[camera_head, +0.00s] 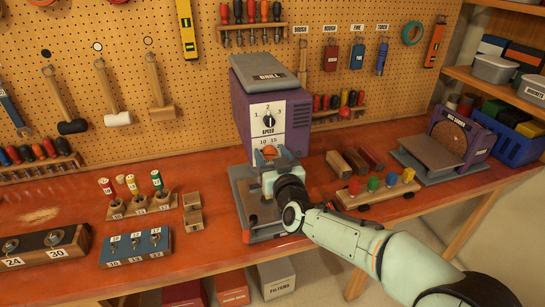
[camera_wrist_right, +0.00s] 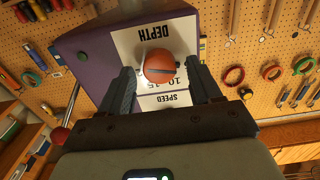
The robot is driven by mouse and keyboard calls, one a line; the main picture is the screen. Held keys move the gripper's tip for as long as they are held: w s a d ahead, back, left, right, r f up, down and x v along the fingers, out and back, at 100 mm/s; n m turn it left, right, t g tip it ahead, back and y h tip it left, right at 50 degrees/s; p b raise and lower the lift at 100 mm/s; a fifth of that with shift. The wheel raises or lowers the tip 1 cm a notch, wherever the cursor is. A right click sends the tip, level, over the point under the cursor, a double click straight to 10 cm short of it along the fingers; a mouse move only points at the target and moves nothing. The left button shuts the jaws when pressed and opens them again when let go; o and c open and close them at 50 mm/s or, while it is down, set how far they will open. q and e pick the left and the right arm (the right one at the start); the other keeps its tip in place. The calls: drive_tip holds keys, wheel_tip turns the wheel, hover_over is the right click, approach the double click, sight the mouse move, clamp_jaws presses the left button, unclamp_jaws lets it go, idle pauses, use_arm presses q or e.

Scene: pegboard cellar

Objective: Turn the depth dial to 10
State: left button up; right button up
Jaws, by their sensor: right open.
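The drill press (camera_head: 268,85) is a purple machine with a grey top on the red workbench. Its depth dial is an orange round knob (camera_wrist_right: 159,66) with a dark line across it, below the "DEPTH" label, which appears inverted in the right wrist view. Numbers "10" and "15" show beside it, partly covered. In the head view the dial (camera_head: 269,151) sits just below the speed dial (camera_head: 268,120). My right gripper (camera_wrist_right: 161,76) is open, with one finger on each side of the depth dial; I cannot tell whether they touch it. My left gripper is not in view.
A purple disc sander (camera_head: 460,142) stands further right.

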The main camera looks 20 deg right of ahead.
drive_tip(key=c, duration=1)
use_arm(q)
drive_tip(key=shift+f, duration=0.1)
use_arm(e)
drive_tip(key=shift+f+m+b, duration=0.15)
drive_tip(key=shift+m+b, duration=0.65)
drive_tip(key=shift+m, duration=0.2)
drive_tip(key=shift+d+m+b, duration=0.1)
drive_tip(key=shift+m+b, duration=0.75)
drive_tip(key=shift+m, duration=0.35)
drive_tip(key=m+b, duration=0.1)
drive_tip(key=m, duration=0.2)
drive_tip(key=shift+b, duration=0.35)
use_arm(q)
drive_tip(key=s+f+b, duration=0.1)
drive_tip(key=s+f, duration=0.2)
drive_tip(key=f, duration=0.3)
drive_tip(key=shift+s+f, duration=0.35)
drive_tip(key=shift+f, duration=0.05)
use_arm(e)
drive_tip(key=shift+m, duration=1.2)
